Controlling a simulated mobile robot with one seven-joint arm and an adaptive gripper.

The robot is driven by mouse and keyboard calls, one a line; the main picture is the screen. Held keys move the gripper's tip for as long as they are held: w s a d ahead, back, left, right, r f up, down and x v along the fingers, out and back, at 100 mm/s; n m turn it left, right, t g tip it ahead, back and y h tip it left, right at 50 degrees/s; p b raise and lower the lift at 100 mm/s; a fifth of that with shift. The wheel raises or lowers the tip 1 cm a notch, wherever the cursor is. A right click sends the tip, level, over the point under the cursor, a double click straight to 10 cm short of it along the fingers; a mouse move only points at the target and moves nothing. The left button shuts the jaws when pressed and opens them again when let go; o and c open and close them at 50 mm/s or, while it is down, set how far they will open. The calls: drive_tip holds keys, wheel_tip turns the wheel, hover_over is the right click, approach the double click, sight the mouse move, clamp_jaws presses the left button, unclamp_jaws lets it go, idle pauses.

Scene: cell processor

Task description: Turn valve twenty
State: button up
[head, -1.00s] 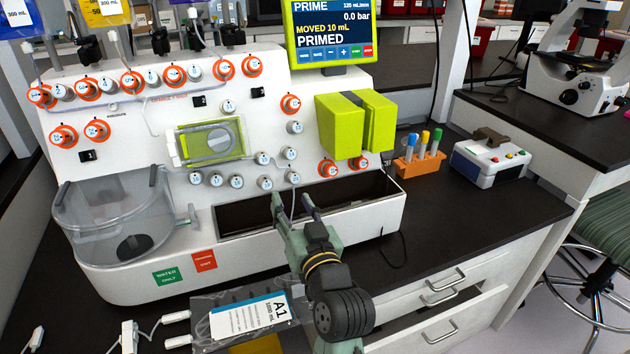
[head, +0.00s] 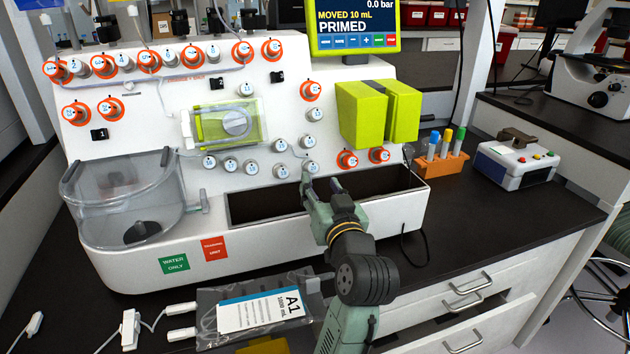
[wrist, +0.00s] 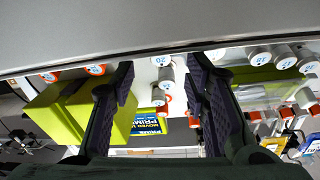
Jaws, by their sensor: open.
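A small white round valve knob (wrist: 165,80) shows between my fingers in the wrist view, and its blue label appears to read 20. The knob nearest my fingers there is a white one (head: 311,168) at the lower right of the panel. My gripper (head: 322,184) is open, in front of the panel and just below that knob. In the wrist view the dark fingers of my gripper (wrist: 160,75) stand apart, one on each side of the knob, with no contact visible.
Other white knobs (head: 281,172) sit close to the left. Orange-ringed knobs (head: 347,160) and a lime-green block (head: 361,113) are to the right. An open trough (head: 262,207) lies below the panel. A bag labelled A1 (head: 262,312) lies on the counter in front.

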sight(313, 171)
drive_tip(key=shift+p+x, duration=0.5)
drive_tip(key=shift+x, duration=2.2)
drive_tip(key=shift+r, duration=0.1)
drive_tip(key=shift+c, duration=0.3)
clamp_jaws()
